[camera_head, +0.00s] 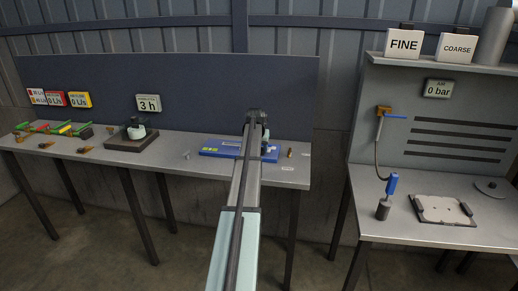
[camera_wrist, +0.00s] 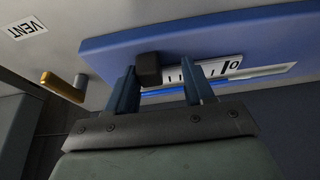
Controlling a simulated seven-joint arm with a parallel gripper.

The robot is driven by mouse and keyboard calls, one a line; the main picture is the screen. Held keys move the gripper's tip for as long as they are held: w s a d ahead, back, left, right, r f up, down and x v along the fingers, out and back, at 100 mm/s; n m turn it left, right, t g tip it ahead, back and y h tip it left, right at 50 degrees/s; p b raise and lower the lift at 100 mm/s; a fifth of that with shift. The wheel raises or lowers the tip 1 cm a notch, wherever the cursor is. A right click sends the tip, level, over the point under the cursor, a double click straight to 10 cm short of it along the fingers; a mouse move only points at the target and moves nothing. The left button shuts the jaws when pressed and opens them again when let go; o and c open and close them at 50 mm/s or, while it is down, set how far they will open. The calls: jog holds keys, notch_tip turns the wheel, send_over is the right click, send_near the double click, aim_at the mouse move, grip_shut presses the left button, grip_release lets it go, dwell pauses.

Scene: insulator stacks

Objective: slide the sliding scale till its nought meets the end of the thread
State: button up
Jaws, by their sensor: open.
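The blue board (camera_head: 218,150) lies on the left bench behind the end of my arm, which covers part of it. In the wrist view the blue board (camera_wrist: 110,42) spans the top. The white sliding scale (camera_wrist: 206,68) lies along it, with black ticks and a "0" near its right end. A dark block (camera_wrist: 149,66) stands at the scale's left. A bright blue line, perhaps the thread (camera_wrist: 165,91), runs below the scale, partly behind my fingers. My gripper (camera_wrist: 161,70) is open, its fingers either side of the dark block, which is closer to the left finger. Contact cannot be told.
A brass and grey fitting (camera_wrist: 64,86) lies beside the board, near a "VENT" label (camera_wrist: 28,28). A small brass piece (camera_head: 290,153) stands right of the board. A dark stand (camera_head: 132,142) is further left. A gap separates the right bench (camera_head: 430,235).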

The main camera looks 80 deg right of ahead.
jog(key=shift+f, duration=0.1)
jog(key=v, duration=1.4)
jog(key=shift+d, duration=0.1)
jog(key=x, duration=0.9)
jog(key=s+x, duration=0.1)
jog(key=x, duration=0.4)
jog(key=shift+s, duration=0.1)
grip_shut()
dwell(0.4)
